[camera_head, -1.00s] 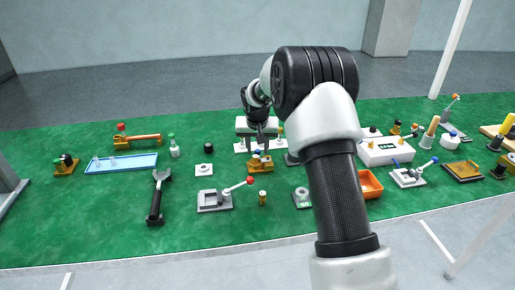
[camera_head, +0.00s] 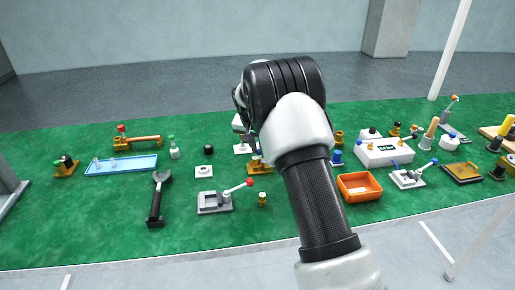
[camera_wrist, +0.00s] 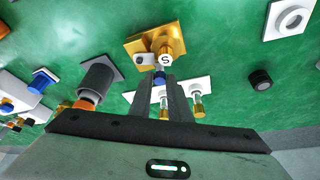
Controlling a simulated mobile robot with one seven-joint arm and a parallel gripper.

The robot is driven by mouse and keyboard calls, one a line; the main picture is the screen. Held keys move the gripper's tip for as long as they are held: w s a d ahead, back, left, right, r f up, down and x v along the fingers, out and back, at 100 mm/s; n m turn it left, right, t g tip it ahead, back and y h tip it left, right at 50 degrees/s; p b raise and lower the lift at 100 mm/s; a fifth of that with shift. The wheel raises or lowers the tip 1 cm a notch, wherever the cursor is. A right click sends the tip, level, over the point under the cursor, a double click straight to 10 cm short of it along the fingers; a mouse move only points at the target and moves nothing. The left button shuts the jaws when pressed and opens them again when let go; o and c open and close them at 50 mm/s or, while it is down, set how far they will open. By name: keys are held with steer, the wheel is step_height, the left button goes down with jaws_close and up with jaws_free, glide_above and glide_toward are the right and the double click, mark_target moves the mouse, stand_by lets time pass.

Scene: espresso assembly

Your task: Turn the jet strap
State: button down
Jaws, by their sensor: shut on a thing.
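A brass-coloured block (camera_wrist: 137,46) lies on the green surface at the top middle of the wrist view. A white round cap marked S (camera_wrist: 165,60) and a small blue part (camera_wrist: 159,75) show at its near edge. My gripper (camera_wrist: 160,82) has its dark fingers closed in on the blue part, just below the cap. I cannot tell which piece is the jet strap. In the head view the brass block (camera_head: 254,168) shows only in part, and my arm hides my gripper there.
White plates with amber-bottomed tubes (camera_wrist: 197,103) and a dark grey cylinder (camera_wrist: 99,82) stand close to the fingers. In the head view, an orange bin (camera_head: 360,187) stands right of my arm and a red-knobbed lever clamp (camera_head: 216,201) stands left. Green surface is free at the front left.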

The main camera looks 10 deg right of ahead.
steer(key=m+p, duration=0.1)
steer(key=m, duration=0.1)
steer(key=w+d+m+g+h+p, duration=0.1)
steer(key=m, duration=0.1)
steer(key=shift+w+d+m+g+h+p, duration=0.1)
steer(key=shift+d+m+g+h+p, duration=0.2)
steer(key=shift+m, duration=0.6)
steer(key=shift+w+d+m+g+h+p, duration=0.15)
steer(key=shift+m+g+p, duration=0.2)
steer(key=shift+m, duration=0.55)
steer(key=c, duration=1.6)
jaws_free()
steer(key=shift+d, duration=0.1)
steer(key=shift+c, duration=0.2)
steer(key=p+v, duration=0.2)
steer(key=v, duration=1.5)
steer(key=shift+r+p, duration=0.2)
steer(key=shift+p, duration=0.1)
